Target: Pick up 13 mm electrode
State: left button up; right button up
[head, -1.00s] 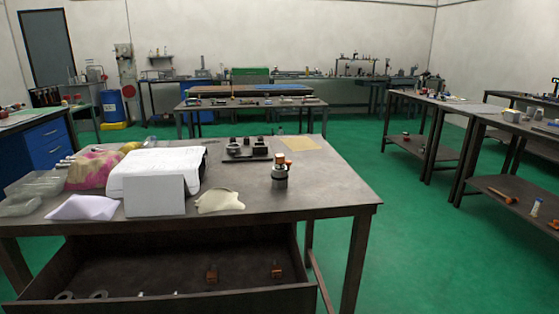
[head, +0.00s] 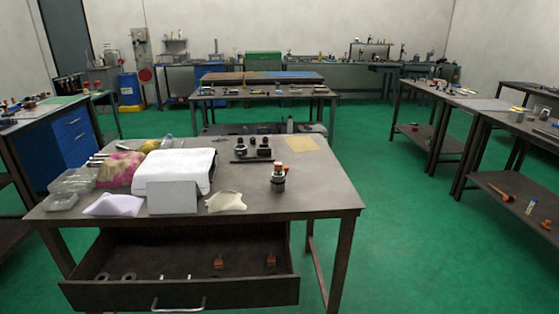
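Two small copper-coloured pieces stand in the open drawer (head: 120,292) under the near table: a left copper piece (head: 218,262) and a right copper piece (head: 271,260). They may be electrodes, but they are too small for me to tell their sizes. A dark round chuck-like holder (head: 278,184) stands upright on the table top with a copper-coloured piece (head: 278,169) at its top. I cannot tell which piece is the 13 mm electrode. Neither of my grippers is in view.
The near table (head: 310,200) also holds a white towel (head: 172,170), a grey box (head: 173,197), clear trays (head: 72,183), a pale cloth (head: 226,201) and a dark fixture (head: 253,150). Its right end is clear. Green floor (head: 420,240) lies open to the right.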

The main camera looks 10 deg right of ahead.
aim_at(278, 165)
jog(key=i+l+u, duration=0.1)
jog(key=i+l, duration=0.55)
jog(key=l, duration=0.15)
jog(key=i+l+u, duration=0.15)
jog(key=i+l, duration=0.15)
jog(key=i+l+u, duration=0.1)
jog(key=i+l, duration=0.15)
jog(key=l, duration=0.3)
